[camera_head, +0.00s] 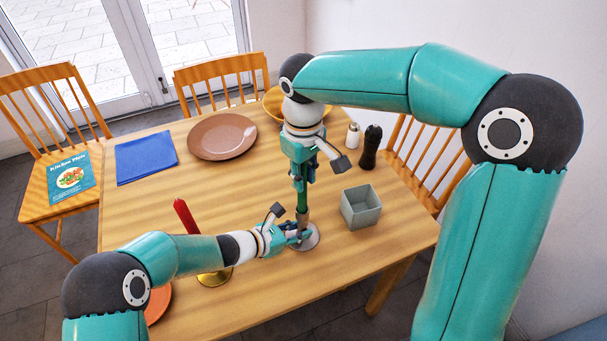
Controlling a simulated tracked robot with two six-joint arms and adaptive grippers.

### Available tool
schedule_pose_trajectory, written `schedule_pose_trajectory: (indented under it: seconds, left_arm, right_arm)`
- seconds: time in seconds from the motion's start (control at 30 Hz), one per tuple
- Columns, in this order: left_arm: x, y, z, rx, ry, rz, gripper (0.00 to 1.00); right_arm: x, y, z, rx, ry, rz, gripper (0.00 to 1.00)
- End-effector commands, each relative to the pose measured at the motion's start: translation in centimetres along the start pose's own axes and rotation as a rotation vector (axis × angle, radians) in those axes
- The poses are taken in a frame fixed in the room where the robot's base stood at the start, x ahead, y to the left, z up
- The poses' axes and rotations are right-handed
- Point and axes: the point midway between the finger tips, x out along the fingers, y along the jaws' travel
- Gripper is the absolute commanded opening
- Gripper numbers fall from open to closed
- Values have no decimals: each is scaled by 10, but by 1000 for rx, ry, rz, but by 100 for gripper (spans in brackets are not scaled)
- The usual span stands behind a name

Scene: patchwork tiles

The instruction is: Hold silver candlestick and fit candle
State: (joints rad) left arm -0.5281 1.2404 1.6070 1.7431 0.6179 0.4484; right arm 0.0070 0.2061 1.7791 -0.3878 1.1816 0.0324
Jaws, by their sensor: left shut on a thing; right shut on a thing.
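The silver candlestick (313,238) stands upright on the table, its round base partly hidden by my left gripper. My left gripper (297,237) is shut on the candlestick low on its stem, coming in from the left. My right gripper (300,180) is above it, pointing down and shut on a green candle (302,200). The candle is upright, directly over the candlestick. Its lower end meets the candlestick's top in the picture; I cannot tell whether it sits inside the socket.
A red candle (186,216) stands behind my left arm, above a brass base (214,279). A grey-green square box (361,207), a pepper mill (370,147) and a white shaker (352,136) are to the right. A brown plate (222,136) and blue napkin (146,157) lie further back.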

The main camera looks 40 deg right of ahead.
Motion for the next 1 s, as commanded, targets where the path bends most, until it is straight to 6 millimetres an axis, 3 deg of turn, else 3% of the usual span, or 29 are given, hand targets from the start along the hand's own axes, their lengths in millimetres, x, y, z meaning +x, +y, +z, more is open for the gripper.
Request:
schedule_pose_trajectory:
  seconds: [1.0]
  left_arm:
    - [0,0,0,0,0,0,0]
  right_arm:
    - [12,0,0,0,0,0,0]
